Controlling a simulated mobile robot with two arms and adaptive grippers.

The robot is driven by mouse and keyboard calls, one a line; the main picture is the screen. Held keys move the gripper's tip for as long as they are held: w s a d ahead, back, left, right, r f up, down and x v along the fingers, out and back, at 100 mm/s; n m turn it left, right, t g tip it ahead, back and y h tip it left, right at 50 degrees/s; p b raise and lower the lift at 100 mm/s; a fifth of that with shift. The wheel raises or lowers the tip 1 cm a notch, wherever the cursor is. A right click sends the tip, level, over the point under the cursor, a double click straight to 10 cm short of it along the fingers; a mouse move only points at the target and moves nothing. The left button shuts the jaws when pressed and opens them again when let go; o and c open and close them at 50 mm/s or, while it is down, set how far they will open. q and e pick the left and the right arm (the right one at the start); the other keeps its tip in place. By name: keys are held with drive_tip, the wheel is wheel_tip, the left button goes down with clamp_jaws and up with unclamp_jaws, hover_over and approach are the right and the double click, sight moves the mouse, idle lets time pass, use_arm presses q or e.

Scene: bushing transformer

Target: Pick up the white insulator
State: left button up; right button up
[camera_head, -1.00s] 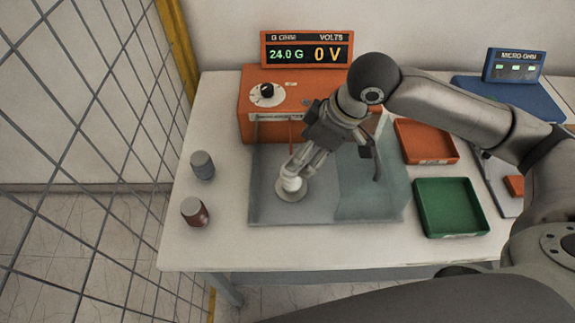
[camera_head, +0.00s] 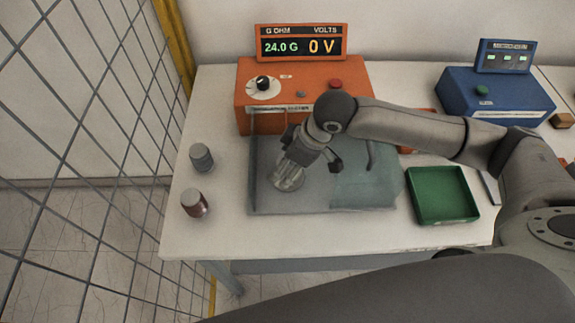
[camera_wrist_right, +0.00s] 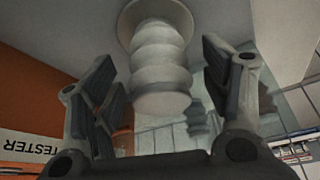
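The white insulator (camera_wrist_right: 160,60) is a ribbed, stacked piece on a round base, centred in the right wrist view. My right gripper (camera_wrist_right: 160,75) is open, with one finger on each side of the insulator and visible gaps between. In the head view, my right gripper (camera_head: 287,178) points down over the glass-walled test bay (camera_head: 330,200) in front of the orange tester (camera_head: 300,80), and largely hides the insulator there. My left gripper is not in view.
The bay's clear side panel (camera_head: 385,180) stands right of the gripper. A green tray (camera_head: 443,220) lies further right, near a blue micro-ohm meter (camera_head: 495,95).

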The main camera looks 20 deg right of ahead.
drive_tip(key=c, duration=0.7)
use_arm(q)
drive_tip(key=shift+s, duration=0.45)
use_arm(e)
drive_tip(key=c, duration=0.6)
drive_tip(key=shift+r, duration=0.1)
drive_tip(key=shift+w+r, duration=0.1)
drive_tip(key=shift+r, duration=0.3)
wheel_tip(320, 180, up, 2)
drive_tip(key=shift+r+b, duration=0.2)
drive_tip(key=shift+b, duration=0.55)
drive_tip(key=s+d+r+b, duration=0.2)
drive_tip(key=s+r, duration=0.1)
drive_tip(key=s+d+r+b, duration=0.2)
drive_tip(key=s+r+b, duration=0.1)
drive_tip(key=s, duration=0.1)
drive_tip(key=s+d+r+b, duration=0.2)
drive_tip(key=s+d+r, duration=0.1)
drive_tip(key=s, duration=0.1)
drive_tip(key=shift+s+b, duration=0.1)
drive_tip(key=shift+b, duration=0.2)
use_arm(q)
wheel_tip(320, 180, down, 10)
drive_tip(key=b, duration=0.1)
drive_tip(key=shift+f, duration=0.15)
use_arm(e)
drive_tip(key=shift+s+d+r, duration=0.15)
drive_tip(key=shift+s+r, duration=0.2)
drive_tip(key=shift+s, duration=0.1)
